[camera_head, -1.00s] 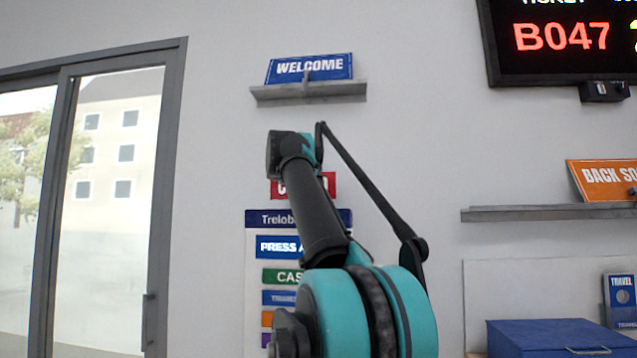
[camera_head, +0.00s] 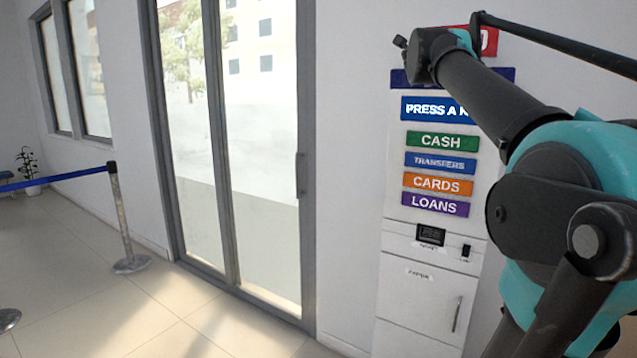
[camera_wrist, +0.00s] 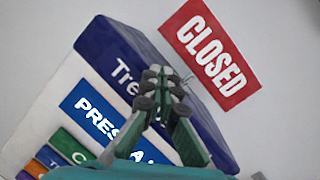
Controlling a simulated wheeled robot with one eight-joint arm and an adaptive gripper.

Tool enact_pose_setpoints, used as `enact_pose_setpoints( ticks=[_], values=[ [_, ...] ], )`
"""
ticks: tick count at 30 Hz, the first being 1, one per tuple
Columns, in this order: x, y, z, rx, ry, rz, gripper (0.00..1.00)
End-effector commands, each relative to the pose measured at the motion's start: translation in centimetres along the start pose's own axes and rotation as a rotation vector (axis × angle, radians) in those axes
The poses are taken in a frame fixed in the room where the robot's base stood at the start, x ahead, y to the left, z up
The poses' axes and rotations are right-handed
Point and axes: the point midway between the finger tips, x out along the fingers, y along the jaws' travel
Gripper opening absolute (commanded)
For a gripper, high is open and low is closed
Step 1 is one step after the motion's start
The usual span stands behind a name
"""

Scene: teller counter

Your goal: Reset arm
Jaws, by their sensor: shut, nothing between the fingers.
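My gripper (camera_wrist: 163,88) shows in the wrist view with its fingers together and nothing between them. Behind it in that view are the kiosk's dark blue top band (camera_wrist: 112,60), a blue "PRESS A" label (camera_wrist: 95,110) and a red "CLOSED" sign (camera_wrist: 210,53) on the wall. In the head view my arm reaches from the lower right up and to the left, in front of the kiosk (camera_head: 425,275). The gripper's fingertips are not clear in the head view.
The kiosk stands against the wall, with cash, transfers, cards and loans labels. A glass sliding door (camera_head: 262,150) is left of it. A post (camera_head: 122,220) with a blue belt (camera_head: 65,179) stands further left. The tiled floor (camera_head: 190,325) in front is open.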

Motion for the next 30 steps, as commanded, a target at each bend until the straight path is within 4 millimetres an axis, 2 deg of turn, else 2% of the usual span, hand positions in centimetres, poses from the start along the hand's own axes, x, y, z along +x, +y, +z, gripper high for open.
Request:
enact_pose_setpoints(
  ticks=[1, 3, 8, 9, 12, 15, 17, 21, 24, 30],
  values=[
    [-0.1, 3.2, -0.9, -0.111, -0.04, 0.062, 0.0],
    [-0.6, 7.4, -2.3, -0.27, -0.097, 0.147, 0.0],
    [-3.2, 16.9, -6.9, -0.629, -0.225, 0.335, 0.0],
    [-4.2, 19.1, -8.4, -0.717, -0.257, 0.38, 0.0],
    [-6.9, 24.1, -12.3, -0.922, -0.333, 0.487, 0.0],
    [-10.1, 28.5, -16.8, -1.116, -0.407, 0.592, 0.0],
    [-12.1, 30.8, -19.6, -1.228, -0.451, 0.654, 0.0],
    [-17.3, 35.1, -26.6, -1.475, -0.551, 0.801, 0.0],
    [-21.3, 37.3, -31.8, -1.64, -0.624, 0.91, 0.0],
    [-29.9, 39.7, -42.3, -1.937, -0.771, 1.146, 0.0]
  ],
)
